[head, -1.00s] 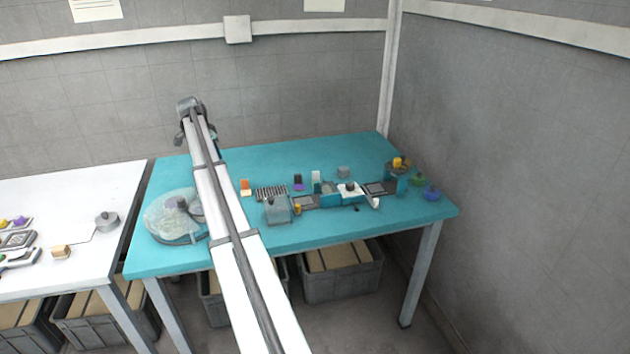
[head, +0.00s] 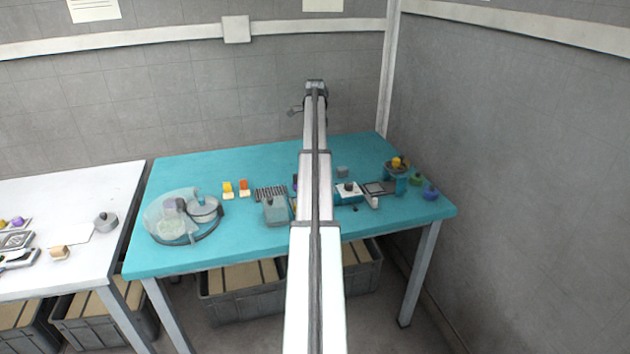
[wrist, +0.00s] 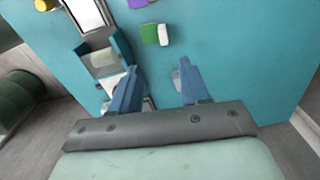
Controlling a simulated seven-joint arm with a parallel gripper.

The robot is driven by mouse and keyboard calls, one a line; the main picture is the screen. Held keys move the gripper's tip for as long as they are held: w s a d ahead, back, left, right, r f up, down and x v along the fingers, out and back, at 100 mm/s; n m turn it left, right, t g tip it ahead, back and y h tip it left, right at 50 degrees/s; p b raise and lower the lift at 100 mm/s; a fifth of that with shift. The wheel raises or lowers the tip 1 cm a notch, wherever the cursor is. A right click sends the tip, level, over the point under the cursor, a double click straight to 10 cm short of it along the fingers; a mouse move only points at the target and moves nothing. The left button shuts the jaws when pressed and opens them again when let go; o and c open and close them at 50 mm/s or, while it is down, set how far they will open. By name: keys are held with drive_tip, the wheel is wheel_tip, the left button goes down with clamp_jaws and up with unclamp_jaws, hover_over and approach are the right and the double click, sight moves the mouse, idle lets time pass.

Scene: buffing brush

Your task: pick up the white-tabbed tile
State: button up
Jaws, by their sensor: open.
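In the wrist view, a small tile (wrist: 148,34) with a green face and a white tab (wrist: 163,35) lies on the teal table, ahead of my fingertips and between their lines. My gripper (wrist: 158,67) is open and empty, its two blue fingers spread on either side of bare table. The tile is apart from both fingers. In the head view my arm hides the tile, and the fingers cannot be made out.
A purple-tabbed piece (wrist: 137,3) lies just beyond the tile. A grey block (wrist: 176,79) is partly behind the right finger. A teal-and-white device (head: 348,192) stands beside my arm. Yellow (head: 227,188) and orange (head: 244,187) tiles stand left. Bare table (wrist: 240,50) lies right in the wrist view.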

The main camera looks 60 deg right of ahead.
wheel_tip(320, 180, down, 8)
drive_tip(key=shift+w+d+f, duration=0.1)
drive_tip(key=shift+f, duration=1.35)
drive_tip(key=shift+w+d+f, duration=0.1)
drive_tip(key=shift+f, duration=1.3)
drive_tip(key=shift+c, duration=0.4)
clamp_jaws()
